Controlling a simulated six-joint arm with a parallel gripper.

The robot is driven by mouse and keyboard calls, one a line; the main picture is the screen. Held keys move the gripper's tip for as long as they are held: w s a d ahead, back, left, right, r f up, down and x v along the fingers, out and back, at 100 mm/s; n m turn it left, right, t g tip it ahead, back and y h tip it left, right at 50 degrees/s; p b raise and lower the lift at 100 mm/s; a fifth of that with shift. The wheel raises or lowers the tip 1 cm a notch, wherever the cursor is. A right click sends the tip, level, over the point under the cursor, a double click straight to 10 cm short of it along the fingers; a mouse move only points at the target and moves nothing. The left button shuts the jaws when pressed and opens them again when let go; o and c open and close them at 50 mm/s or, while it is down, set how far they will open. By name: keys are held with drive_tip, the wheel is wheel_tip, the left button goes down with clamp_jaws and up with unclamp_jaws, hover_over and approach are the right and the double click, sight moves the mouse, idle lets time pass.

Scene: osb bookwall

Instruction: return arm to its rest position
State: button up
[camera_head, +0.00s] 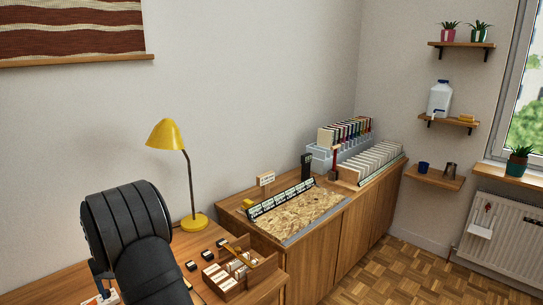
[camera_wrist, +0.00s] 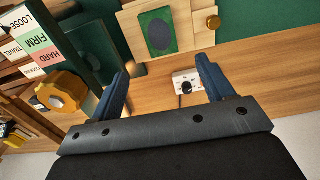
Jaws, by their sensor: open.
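My gripper (camera_wrist: 160,67) shows in the wrist view with its two blue fingers spread wide apart. Nothing is between the fingers. Beyond them is a wooden surface with a small white socket-like block (camera_wrist: 187,82), apart from the fingers. In the head view my black arm rises at the lower left, over the wooden desk (camera_head: 60,292). It hides part of the desk, and my fingers cannot be made out clearly there.
A yellow lamp (camera_head: 166,133) and a wooden organiser (camera_head: 228,285) stand right of my arm. A cabinet with an OSB panel (camera_head: 300,215) lies further right. In the wrist view, a LOOSE/FIRM/HARD label strip (camera_wrist: 40,40) and yellow knob (camera_wrist: 62,92) are left of my fingers.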

wheel_tip(320, 180, down, 13)
drive_tip(key=shift+f, duration=0.1)
wheel_tip(320, 180, up, 11)
drive_tip(key=s+a+f, duration=0.1)
drive_tip(key=s+a, duration=0.3)
drive_tip(key=s, duration=0.6)
drive_tip(key=s+a, duration=0.4)
drive_tip(key=s, duration=0.6)
drive_tip(key=s+a+f, duration=0.4)
drive_tip(key=a, duration=0.1)
drive_tip(key=s+a+f, duration=0.2)
drive_tip(key=s+a, duration=0.1)
drive_tip(key=shift+f, duration=0.3)
drive_tip(key=f, duration=0.2)
drive_tip(key=s+a+f, duration=0.1)
drive_tip(key=shift+f, duration=0.1)
drive_tip(key=shift+w+a+f, duration=0.1)
drive_tip(key=shift+f, duration=0.65)
